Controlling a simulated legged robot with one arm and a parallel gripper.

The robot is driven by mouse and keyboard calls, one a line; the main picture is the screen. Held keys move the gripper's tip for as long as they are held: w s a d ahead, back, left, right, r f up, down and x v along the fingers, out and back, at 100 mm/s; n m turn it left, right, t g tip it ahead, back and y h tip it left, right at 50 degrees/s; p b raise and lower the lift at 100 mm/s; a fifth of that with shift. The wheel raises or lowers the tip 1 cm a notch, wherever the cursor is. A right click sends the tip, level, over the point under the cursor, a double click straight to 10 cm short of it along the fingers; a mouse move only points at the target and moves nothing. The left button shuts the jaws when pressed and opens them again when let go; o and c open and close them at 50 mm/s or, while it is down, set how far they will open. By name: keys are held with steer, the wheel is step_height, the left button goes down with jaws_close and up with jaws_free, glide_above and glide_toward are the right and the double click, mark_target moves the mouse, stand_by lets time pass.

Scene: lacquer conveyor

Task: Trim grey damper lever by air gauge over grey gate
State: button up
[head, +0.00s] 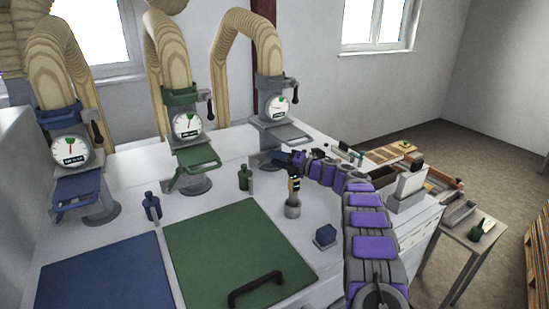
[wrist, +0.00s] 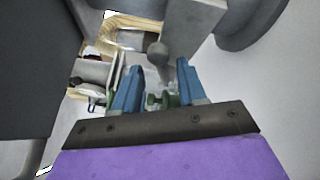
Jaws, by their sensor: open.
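The grey station at the back right has a round air gauge (head: 281,104) with a white face, set over a flat grey gate (head: 288,132). A short dark lever (head: 295,96) stands at the gauge's right side. My gripper (head: 279,158) is in front of and below the grey gate, apart from the dark lever. In the wrist view my gripper (wrist: 158,78) shows two blue fingers spread apart with nothing held. A grey rounded knob (wrist: 157,48) on a grey part lies just beyond the fingertips; I cannot tell whether it belongs to the lever.
Blue (head: 77,188) and green (head: 198,158) gates with their own gauges stand to the left. A green panel (head: 235,250) with a black handle lies in front.

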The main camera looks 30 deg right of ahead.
steer(key=shift+w+f, duration=0.1)
steer(key=shift+w, duration=0.4)
steer(key=shift+w+d+f, duration=0.1)
steer(key=shift+d, duration=0.25)
steer(key=shift+a, duration=0.5)
steer(key=c, duration=0.5)
steer(key=shift+c, duration=1.2)
steer(key=shift+d, duration=0.15)
jaws_close()
steer(key=shift+r, duration=0.2)
